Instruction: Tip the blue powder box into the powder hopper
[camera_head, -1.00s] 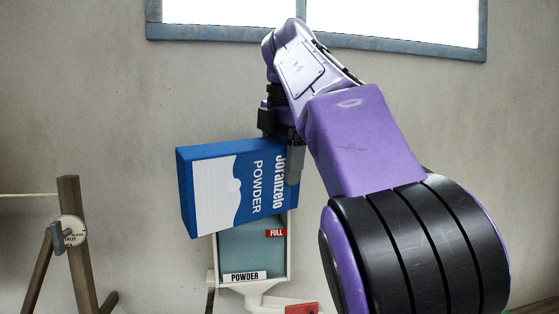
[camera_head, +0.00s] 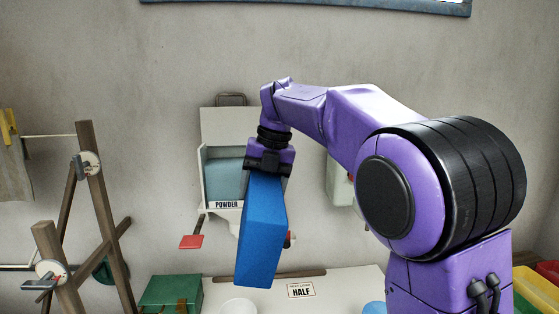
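The blue powder box (camera_head: 262,235) hangs below my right gripper (camera_head: 268,172), which is shut on its upper end. The box is close to upright with a slight tilt, and its printed face is turned out of view. The powder hopper (camera_head: 224,206) is on the wall behind it, with a "POWDER" label and bluish powder (camera_head: 222,178) behind its front. The box and gripper cover the hopper's right side. The hopper's pale lid (camera_head: 228,125) stands raised against the wall. The gripper's fingertips are partly hidden by the box. My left gripper is not in view.
A pale counter with a "HALF" label (camera_head: 301,290) lies below the box. Wooden frames (camera_head: 103,210) stand at the left. A red lever (camera_head: 191,241) sticks out below the hopper.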

